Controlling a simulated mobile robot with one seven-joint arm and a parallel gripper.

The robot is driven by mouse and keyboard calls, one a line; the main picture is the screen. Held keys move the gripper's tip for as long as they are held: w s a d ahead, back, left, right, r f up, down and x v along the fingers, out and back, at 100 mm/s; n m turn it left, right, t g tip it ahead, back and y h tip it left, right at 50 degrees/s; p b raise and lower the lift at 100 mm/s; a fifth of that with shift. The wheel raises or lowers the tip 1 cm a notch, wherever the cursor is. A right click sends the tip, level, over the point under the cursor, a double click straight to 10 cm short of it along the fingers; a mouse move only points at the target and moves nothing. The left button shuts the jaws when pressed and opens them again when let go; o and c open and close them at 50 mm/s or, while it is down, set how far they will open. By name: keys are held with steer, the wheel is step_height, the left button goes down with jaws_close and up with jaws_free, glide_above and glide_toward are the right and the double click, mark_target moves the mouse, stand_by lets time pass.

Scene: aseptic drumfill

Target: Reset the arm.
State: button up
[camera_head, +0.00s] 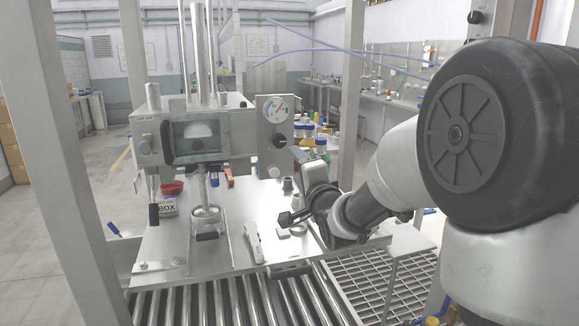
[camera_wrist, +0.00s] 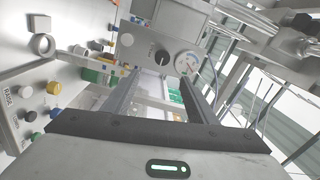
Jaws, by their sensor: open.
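My gripper (camera_head: 288,217) is at the end of the arm, which reaches in from the right over the steel worktable (camera_head: 160,245). Past the fingers I see a panel with a round dial gauge (camera_wrist: 187,64), and blurred shelving and coloured items. I cannot tell whether the gripper touches the small items close to it in the head view.
A white hand tool (camera_head: 254,243) lies on the table. A filling machine (camera_head: 193,135) with its dial plate (camera_head: 275,140) stands behind. Rollers (camera_head: 230,300), a grating (camera_head: 385,285) and frame posts (camera_head: 62,140) surround the table.

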steer(key=s+d+f+n+g+h, duration=0.1)
steer(key=s+d+f+n+g, duration=0.25)
steer(key=s, duration=0.85)
steer(key=s+f+n+g+h, duration=0.15)
steer(key=s+n+g, duration=0.4)
steer(key=s, duration=0.75)
steer(key=s+d+f+n+g+h, duration=0.1)
steer(key=s+d+f+n+g, duration=0.25)
steer(key=s, duration=0.85)
step_height(320, 180, up, 20)
steer(key=a+n+p, duration=0.1)
steer(key=a+p, duration=0.1)
steer(key=p, duration=1.8)
steer(key=shift+s+r+p, duration=0.25)
steer(key=shift+p, duration=0.15)
